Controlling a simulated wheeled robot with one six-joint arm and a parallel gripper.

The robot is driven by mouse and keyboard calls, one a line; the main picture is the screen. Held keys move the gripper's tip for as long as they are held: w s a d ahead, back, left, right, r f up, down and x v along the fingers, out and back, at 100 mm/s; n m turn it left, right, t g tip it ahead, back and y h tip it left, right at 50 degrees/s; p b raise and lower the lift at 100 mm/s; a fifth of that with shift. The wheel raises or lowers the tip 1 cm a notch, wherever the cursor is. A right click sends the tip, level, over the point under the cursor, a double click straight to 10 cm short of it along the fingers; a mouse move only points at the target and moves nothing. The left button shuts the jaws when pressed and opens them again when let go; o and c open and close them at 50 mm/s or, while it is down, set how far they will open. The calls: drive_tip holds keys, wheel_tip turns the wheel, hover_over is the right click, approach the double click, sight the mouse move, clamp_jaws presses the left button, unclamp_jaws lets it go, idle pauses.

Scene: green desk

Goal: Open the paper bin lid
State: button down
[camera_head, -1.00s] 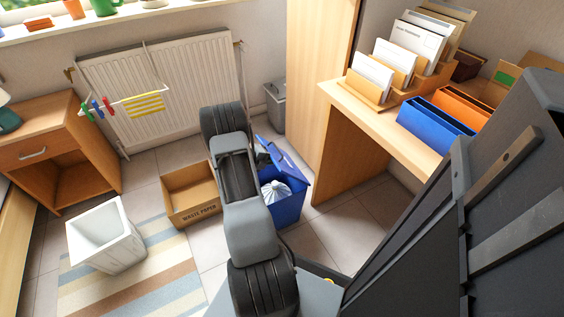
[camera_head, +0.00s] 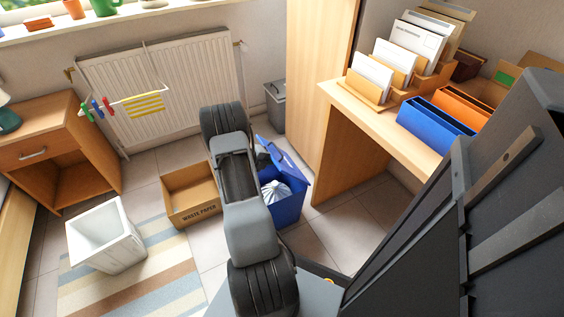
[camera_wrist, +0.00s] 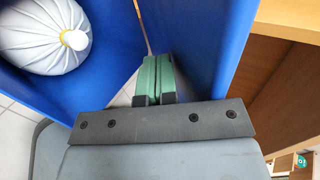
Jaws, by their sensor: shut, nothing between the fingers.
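The blue bin (camera_head: 288,210) stands on the floor, partly hidden by my arm. Its blue lid (camera_head: 284,157) is tilted up, leaving the bin partly open. A white tied bag (camera_head: 275,190) shows inside; it also shows in the wrist view (camera_wrist: 45,38). In the wrist view, my gripper (camera_wrist: 157,75) has its green fingers together and empty. They are between the bin's blue wall (camera_wrist: 115,60) on the left and the lid's blue panel (camera_wrist: 208,50) close on the right. I cannot tell whether they touch the lid. In the head view my arm mostly hides the gripper.
A cardboard box marked waste paper (camera_head: 190,204) stands left of the bin. A wooden desk (camera_head: 345,150) is close on the right, a grey bin (camera_head: 275,105) behind. A white basket (camera_head: 105,240) stands on the striped rug (camera_head: 150,285) farther left.

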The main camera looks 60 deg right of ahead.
sight(275, 154)
drive_tip(key=shift+s, duration=0.15)
idle(0.3)
drive_tip(key=shift+s+d+r+p, duration=0.4)
drive_tip(key=shift+d+r+p, duration=0.3)
drive_tip(key=shift+p, duration=0.2)
drive_tip(key=shift+s+d+r, duration=0.15)
drive_tip(key=shift+s+d, duration=0.05)
drive_tip(key=shift+d, duration=0.15)
drive_tip(key=shift+r, duration=0.1)
drive_tip(key=shift+s+d+r+p, duration=0.65)
drive_tip(key=shift+d+p, duration=0.2)
drive_tip(key=shift+p, duration=0.1)
drive_tip(key=shift+s+d, duration=0.15)
drive_tip(key=shift+d, duration=0.1)
